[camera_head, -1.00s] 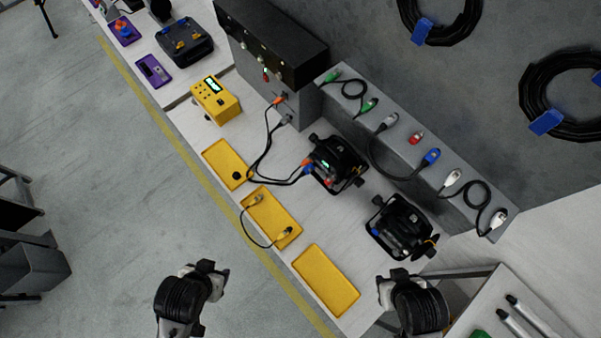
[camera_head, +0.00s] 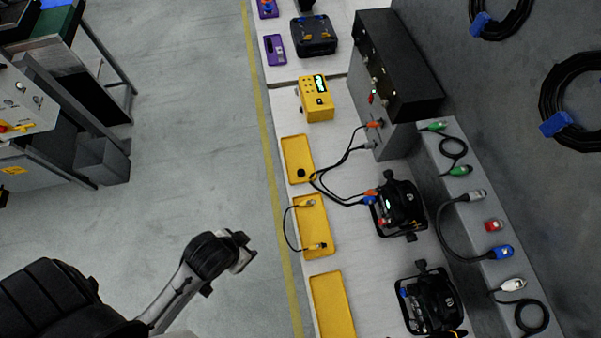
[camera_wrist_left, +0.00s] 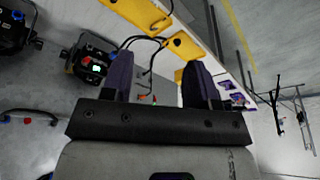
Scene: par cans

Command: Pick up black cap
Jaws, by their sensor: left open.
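The black cap (camera_head: 301,173) is a small dark piece lying in the lower part of the far yellow tray (camera_head: 296,149). In the left wrist view a small dark spot (camera_wrist_left: 177,42) on a yellow tray (camera_wrist_left: 188,48) appears to be the cap, beyond my fingers. My left gripper (camera_head: 248,252) is over the floor, left of the bench and well short of the cap. In the left wrist view its two fingers (camera_wrist_left: 158,58) are spread with nothing between them. My right gripper is not in view.
A middle yellow tray (camera_head: 325,243) holds a short cable, and a near yellow tray (camera_head: 330,302) looks empty. Two black par cans (camera_head: 398,210) (camera_head: 430,303) stand to the right. Cables run beside the cap's tray. A yellow box (camera_head: 317,112) stands behind it.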

